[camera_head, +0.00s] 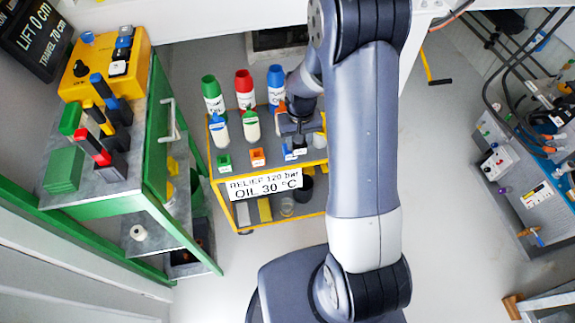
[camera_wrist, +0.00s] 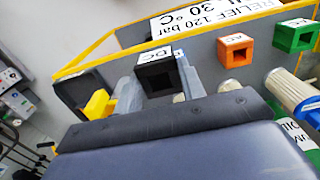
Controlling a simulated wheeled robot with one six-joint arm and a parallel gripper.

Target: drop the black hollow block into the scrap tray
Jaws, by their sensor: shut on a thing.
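The black hollow block (camera_wrist: 157,72) is in the wrist view, its square opening facing the camera and a white label on its top. My gripper (camera_wrist: 158,84) is shut on it, with one grey finger on each side. In the head view my gripper (camera_head: 297,122) is over the right part of the yellow-edged trolley top (camera_head: 233,172), and the arm hides part of that area. I cannot tell whether the block still touches the trolley top. No scrap tray is plainly marked; a dark open container (camera_head: 190,258) sits low under the green bench.
Green (camera_head: 224,163) and orange (camera_head: 257,157) hollow blocks stand along the trolley's front edge. Several bottles, including a red-topped one (camera_head: 244,90), stand behind them. A green bench (camera_head: 120,205) with tools is at left, a pump unit (camera_head: 540,190) at right. Floor (camera_head: 450,220) between is clear.

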